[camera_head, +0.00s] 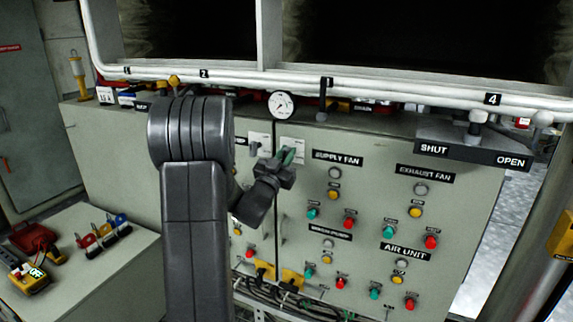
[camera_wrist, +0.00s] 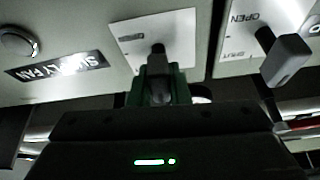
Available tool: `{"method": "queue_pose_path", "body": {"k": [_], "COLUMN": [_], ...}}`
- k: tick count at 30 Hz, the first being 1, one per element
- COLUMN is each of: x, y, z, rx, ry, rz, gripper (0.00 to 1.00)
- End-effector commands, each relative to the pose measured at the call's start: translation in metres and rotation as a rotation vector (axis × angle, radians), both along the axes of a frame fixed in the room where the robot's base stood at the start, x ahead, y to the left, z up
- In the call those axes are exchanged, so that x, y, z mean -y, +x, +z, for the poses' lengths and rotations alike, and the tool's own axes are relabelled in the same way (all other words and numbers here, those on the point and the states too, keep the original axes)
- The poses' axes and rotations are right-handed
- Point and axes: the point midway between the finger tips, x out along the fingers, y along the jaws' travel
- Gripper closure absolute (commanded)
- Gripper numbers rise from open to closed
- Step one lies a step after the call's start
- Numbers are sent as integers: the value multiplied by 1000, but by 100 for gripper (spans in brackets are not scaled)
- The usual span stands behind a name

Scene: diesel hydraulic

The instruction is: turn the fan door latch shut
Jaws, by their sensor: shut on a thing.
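My gripper (camera_head: 287,158) is at the front of the grey-green control panel, on the right of two small white latch plates. In the wrist view its green-padded fingers (camera_wrist: 160,90) are shut on a dark latch handle (camera_wrist: 158,62). This handle stands out from a white plate (camera_wrist: 178,28) whose lettering is too faint to read. The fingers partly hide the handle, so its exact angle is hard to tell. A second grey handle (camera_wrist: 286,60) sits apart, on a plate marked OPEN and SHUT; it also shows in the head view (camera_head: 254,148). No label naming the fan door is legible.
A SUPPLY FAN label (camera_head: 337,158) is close beside my gripper, with buttons and lamps below. A round gauge (camera_head: 281,104) and white pipes (camera_head: 350,88) run above. A SHUT/OPEN board (camera_head: 472,150) juts out at right. Cables (camera_head: 285,297) hang along the panel's bottom.

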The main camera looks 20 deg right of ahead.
Motion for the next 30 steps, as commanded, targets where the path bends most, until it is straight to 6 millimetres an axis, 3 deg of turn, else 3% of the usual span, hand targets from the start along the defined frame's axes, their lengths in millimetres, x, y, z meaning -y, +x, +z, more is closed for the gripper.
{"method": "queue_pose_path", "body": {"k": [16,17,20,30], "x": [-1,-1,-1,-3], "y": [0,0,0,-1], "z": [1,1,0,-1], "rx": [-91,-91,-90,-90], "ry": [-80,-80,-79,-77], "rz": [0,0,0,0], "gripper": [100,82,62,62]}}
